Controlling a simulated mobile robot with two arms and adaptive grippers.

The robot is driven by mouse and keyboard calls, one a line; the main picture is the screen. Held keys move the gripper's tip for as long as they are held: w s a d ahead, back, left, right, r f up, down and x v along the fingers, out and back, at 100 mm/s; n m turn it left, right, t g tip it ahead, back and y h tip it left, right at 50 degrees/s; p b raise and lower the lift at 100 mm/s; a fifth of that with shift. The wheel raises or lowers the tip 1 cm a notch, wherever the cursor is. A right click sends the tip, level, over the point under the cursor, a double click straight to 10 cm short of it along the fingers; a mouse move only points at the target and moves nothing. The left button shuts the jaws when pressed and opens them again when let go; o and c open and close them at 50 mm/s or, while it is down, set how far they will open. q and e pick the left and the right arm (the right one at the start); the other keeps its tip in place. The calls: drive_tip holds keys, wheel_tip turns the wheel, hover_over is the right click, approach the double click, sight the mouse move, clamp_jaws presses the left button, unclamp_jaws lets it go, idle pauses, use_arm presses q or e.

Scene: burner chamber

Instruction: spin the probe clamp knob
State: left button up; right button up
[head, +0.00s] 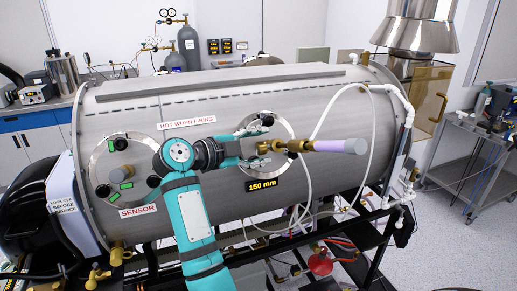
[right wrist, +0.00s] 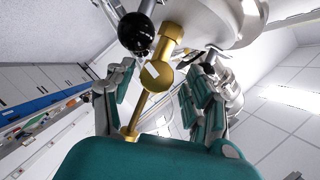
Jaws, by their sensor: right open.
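A brass clamp fitting (head: 292,145) sits on the front of the steel chamber, with a pale lavender probe rod (head: 340,146) extending to its right. A smaller brass piece (head: 264,147), which looks like the clamp knob, points left toward my right gripper (head: 256,146). That gripper is open, with one finger above and one below this piece. In the right wrist view, the brass piece (right wrist: 157,75) lies between the spread fingers (right wrist: 160,88). I cannot tell whether either finger touches it. My left gripper is not in view.
The steel chamber (head: 230,90) fills the middle. A round port plate (head: 287,128) with black ball knobs lies behind my gripper; one ball knob (right wrist: 135,33) is close by in the wrist view. White hoses (head: 322,120) hang to the right. A 150 mm label (head: 262,184) is below.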

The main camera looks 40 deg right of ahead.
sight(259, 144)
wheel_tip(259, 144, up, 9)
drive_tip(key=shift+a+f, duration=0.1)
drive_tip(key=shift+w+r, duration=0.1)
drive_tip(key=shift+r, duration=0.25)
